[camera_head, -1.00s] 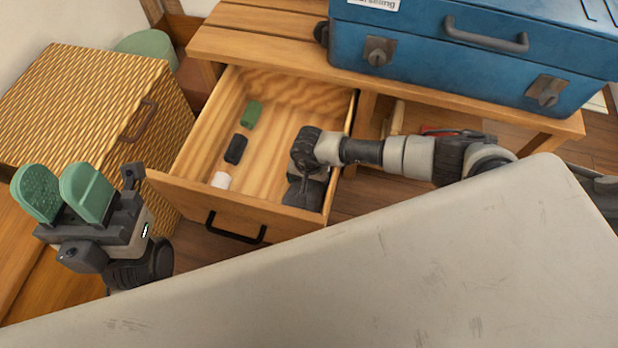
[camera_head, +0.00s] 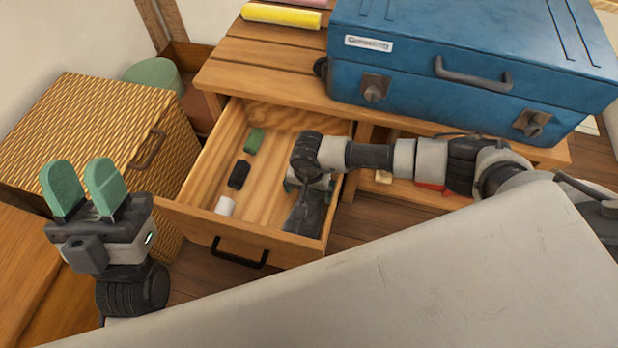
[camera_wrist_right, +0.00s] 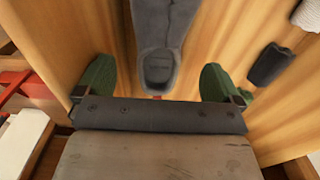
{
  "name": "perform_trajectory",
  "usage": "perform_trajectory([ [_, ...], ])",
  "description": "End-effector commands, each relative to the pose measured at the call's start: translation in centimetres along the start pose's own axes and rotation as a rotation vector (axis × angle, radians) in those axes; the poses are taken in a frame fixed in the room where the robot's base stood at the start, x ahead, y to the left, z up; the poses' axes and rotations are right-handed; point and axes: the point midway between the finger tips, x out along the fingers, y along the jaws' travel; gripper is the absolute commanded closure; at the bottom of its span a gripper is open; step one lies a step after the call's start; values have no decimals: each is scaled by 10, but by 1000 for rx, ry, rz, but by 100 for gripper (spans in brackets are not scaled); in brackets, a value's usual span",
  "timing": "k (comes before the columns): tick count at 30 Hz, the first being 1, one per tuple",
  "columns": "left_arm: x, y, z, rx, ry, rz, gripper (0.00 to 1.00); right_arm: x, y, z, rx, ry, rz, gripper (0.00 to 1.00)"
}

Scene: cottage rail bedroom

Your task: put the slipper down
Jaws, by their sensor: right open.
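The dark grey slipper (camera_head: 303,217) lies in the right part of the open wooden drawer (camera_head: 195,226), by its right wall. My right gripper (camera_wrist_right: 157,85) is open inside the drawer. In the right wrist view the end of the slipper (camera_wrist_right: 160,40) shows between its green fingertips, with a gap on each side. In the head view my right wrist hides part of the slipper's far end. My left gripper (camera_head: 83,185) is open and empty, with green fingers pointing up, to the left of the drawer.
A green block (camera_head: 254,140), a black block (camera_head: 238,174) and a white roll (camera_head: 225,206) lie along the drawer's left side. A blue case (camera_head: 450,60) and a yellow roll (camera_head: 282,16) sit on the bench above. A wicker chest (camera_head: 85,125) stands left.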

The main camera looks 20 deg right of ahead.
Motion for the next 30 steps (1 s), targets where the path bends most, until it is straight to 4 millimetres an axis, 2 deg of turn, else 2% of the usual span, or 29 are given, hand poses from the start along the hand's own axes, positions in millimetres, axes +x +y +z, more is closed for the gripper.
perform_trajectory([
  [3, 3, -2, 14, 6, -114, -2, 61, -15, 0, -1, 1, 1, -1, 4],
  [12, 0, -4, 34, 15, -268, -6, 61, -29, 0, -1, 0, 1, 0, 4],
  [30, 0, -5, 35, 15, -277, -6, 61, -30, 0, 0, 1, 1, -1, 4],
])
